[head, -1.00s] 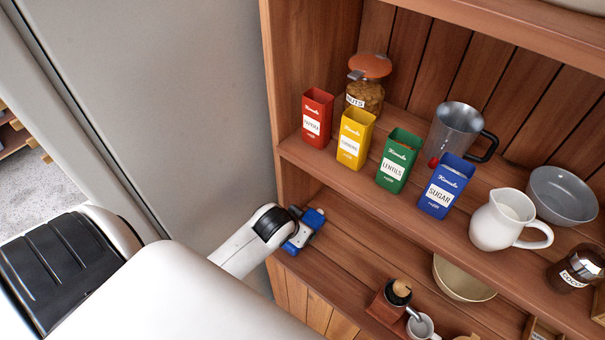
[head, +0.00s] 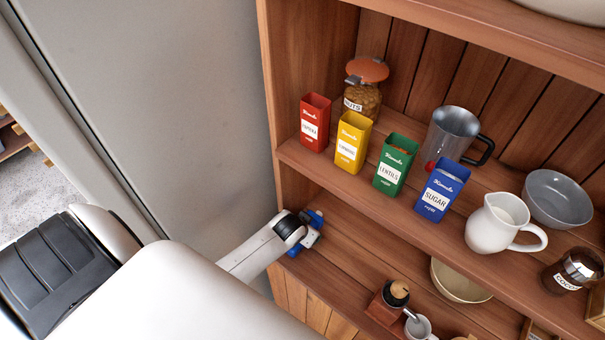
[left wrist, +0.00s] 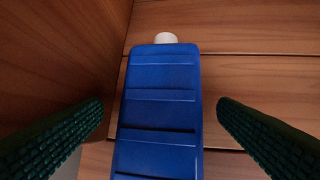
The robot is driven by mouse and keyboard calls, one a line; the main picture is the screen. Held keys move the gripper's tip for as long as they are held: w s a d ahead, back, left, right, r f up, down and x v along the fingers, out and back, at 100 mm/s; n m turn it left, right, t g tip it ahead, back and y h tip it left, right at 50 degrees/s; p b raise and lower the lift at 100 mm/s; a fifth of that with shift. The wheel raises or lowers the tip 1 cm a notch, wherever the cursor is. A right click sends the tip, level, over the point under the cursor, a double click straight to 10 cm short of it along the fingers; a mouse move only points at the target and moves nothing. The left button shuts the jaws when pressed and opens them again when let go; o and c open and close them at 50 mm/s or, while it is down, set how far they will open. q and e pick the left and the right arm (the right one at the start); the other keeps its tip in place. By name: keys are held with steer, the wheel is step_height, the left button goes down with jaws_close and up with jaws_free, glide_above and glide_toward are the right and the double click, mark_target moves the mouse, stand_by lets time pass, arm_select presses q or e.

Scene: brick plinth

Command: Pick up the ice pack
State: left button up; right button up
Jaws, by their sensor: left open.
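The ice pack (left wrist: 157,120) is a flat blue ridged slab with a white cap at its far end. It lies on the lower wooden shelf, near the left side wall. In the head view my left gripper (head: 306,234) is over it and hides much of it; blue parts of the ice pack (head: 317,215) show around the gripper. In the left wrist view the dark green ridged fingers of my left gripper (left wrist: 160,106) are open, one on each side of the ice pack, with a gap to it on both sides. My right gripper is not in view.
The wooden side wall (left wrist: 50,50) stands close to the left finger. The upper shelf (head: 400,205) carries red, yellow, green and blue tins, a jar and a white jug (head: 500,225).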

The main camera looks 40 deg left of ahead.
arm_select(q)
steer(key=c, duration=1.3)
steer(key=shift+r, duration=0.1)
